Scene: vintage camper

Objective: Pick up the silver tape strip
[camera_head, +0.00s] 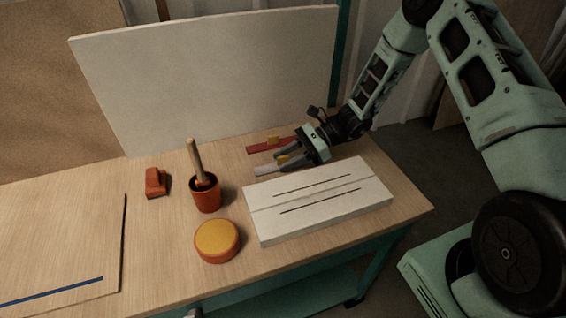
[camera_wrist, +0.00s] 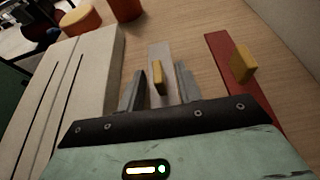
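The silver tape strip (camera_wrist: 160,53) is a flat pale grey bar with a raised yellow tab (camera_wrist: 158,77). In the wrist view it runs away from between my fingers. In the head view the strip (camera_head: 268,170) lies on the workbench, partly hidden behind my gripper (camera_head: 282,163). My gripper also shows in the wrist view (camera_wrist: 158,86). It is open, with one finger on each side of the yellow tab and a visible gap to each finger. Whether the fingertips touch the bench is unclear.
A red strip (camera_head: 264,146) with a yellow tab lies just beyond my gripper. A white slotted block (camera_head: 345,212) is close on the near side. An orange cup (camera_head: 206,195), a round yellow-topped tub (camera_head: 217,240) and a red block (camera_head: 156,183) stand left. A white board (camera_head: 205,80) stands behind.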

